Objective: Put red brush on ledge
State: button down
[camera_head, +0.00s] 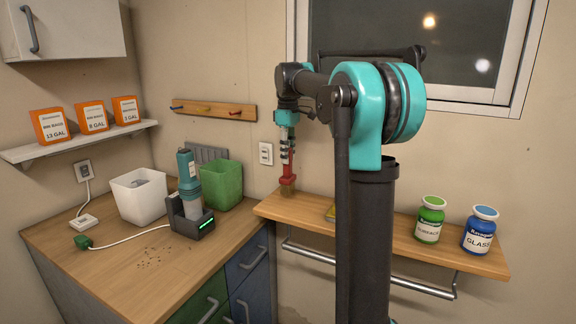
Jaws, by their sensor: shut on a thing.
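My gripper (287,158) is at the far left end of the wooden ledge (380,232), under the window. It is shut on the red brush (288,181), which hangs upright with its pale bristles down. The bristles are at or just above the left end of the ledge; I cannot tell whether they touch it. My arm stands in front of the middle of the ledge and hides part of it.
A metal rail (420,290) runs below. The left counter holds a white bin (139,197), a green bin (222,186) and a docked handheld device (189,188).

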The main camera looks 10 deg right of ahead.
jog(key=shift+f, duration=2)
jog(key=c, duration=1.2)
grip_release()
notch_tip(320, 180, up, 12)
jog(key=shift+r, duration=0.1)
